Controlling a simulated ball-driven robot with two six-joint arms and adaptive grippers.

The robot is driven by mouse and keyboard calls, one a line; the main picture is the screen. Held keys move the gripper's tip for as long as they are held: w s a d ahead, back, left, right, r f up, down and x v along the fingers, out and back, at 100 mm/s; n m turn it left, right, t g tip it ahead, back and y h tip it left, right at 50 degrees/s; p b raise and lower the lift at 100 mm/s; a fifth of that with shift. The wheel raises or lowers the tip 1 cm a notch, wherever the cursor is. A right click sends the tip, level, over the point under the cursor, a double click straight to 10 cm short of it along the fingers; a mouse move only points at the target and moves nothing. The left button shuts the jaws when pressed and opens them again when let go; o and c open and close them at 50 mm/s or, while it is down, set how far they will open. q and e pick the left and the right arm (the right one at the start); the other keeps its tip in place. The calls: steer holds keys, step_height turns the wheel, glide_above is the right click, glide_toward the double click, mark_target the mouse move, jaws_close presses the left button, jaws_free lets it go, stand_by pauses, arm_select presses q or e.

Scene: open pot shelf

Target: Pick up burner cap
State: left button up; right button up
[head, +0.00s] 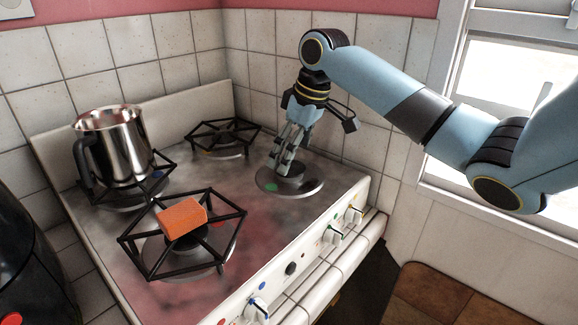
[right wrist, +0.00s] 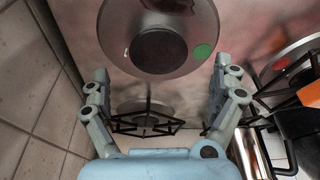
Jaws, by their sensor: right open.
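The burner cap (right wrist: 159,50) is a dark round disc at the middle of a metal burner plate (right wrist: 195,22) with a green spot. In the head view the cap (head: 291,179) sits on the front right burner, partly hidden by my right gripper (head: 282,168). My right gripper points down over this burner. In the right wrist view its fingers (right wrist: 160,72) are spread apart with nothing between them, and the cap lies just beyond the tips. I cannot tell whether the tips touch the plate. My left gripper is not in view.
Black grates stand on the other burners, including the rear one (head: 223,135). An orange block (head: 182,217) rests on the front grate (head: 135,240). A steel pot (head: 118,145) stands at the left. Tiled walls (head: 275,70) rise close behind the burner. Knobs (head: 335,235) line the stove's front.

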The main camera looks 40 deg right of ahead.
mark_target(292, 167)
steer(key=shift+x, duration=1.25)
steer(key=shift+d+f, duration=0.1)
steer(key=shift+f, duration=0.35)
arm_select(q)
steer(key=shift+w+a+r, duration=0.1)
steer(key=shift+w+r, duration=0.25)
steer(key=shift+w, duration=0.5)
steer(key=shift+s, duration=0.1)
arm_select(e)
steer(key=shift+s, duration=0.1)
steer(key=shift+c, duration=0.4)
steer(key=c, duration=1.3)
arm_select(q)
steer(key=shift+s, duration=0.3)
arm_select(e)
steer(key=shift+o, duration=0.2)
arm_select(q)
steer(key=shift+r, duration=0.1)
arm_select(e)
steer(key=shift+r, duration=0.2)
